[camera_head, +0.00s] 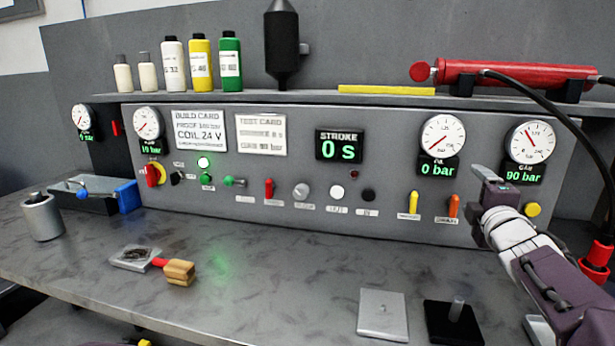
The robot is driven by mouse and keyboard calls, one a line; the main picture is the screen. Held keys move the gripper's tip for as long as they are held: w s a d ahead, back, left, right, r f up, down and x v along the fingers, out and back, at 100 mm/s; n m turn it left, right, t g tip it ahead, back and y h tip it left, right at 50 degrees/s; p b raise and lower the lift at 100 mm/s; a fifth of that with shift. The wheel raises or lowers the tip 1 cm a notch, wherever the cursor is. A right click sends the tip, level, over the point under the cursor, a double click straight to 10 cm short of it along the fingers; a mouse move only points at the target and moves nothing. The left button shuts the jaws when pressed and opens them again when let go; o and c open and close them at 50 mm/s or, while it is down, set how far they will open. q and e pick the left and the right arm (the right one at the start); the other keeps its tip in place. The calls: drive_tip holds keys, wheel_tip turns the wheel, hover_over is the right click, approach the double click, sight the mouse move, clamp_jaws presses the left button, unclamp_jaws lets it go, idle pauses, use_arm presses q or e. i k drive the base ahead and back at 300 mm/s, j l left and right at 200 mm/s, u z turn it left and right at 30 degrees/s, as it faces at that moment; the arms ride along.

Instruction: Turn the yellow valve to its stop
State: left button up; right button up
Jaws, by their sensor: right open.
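The yellow valve (412,205) is a small upright lever on the grey panel, with a white label below it. An orange lever (454,206) stands just to its right. My right gripper (481,198) is in front of the panel's right part, close to the right of the orange lever and apart from the yellow valve. It is open, and I see nothing between its fingers. My left gripper is not in view.
Gauges reading 0 bar (439,145) and 90 bar (526,152) sit above the levers. A black hose (560,115) arcs at the right. A grey plate (383,314) and a black block with a pin (453,322) lie on the bench front. The bench centre is clear.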

sight(413, 197)
drive_tip(key=k+j, duration=0.15)
drive_tip(key=k, duration=0.3)
drive_tip(key=k+j, duration=0.15)
drive_tip(key=k, duration=0.25)
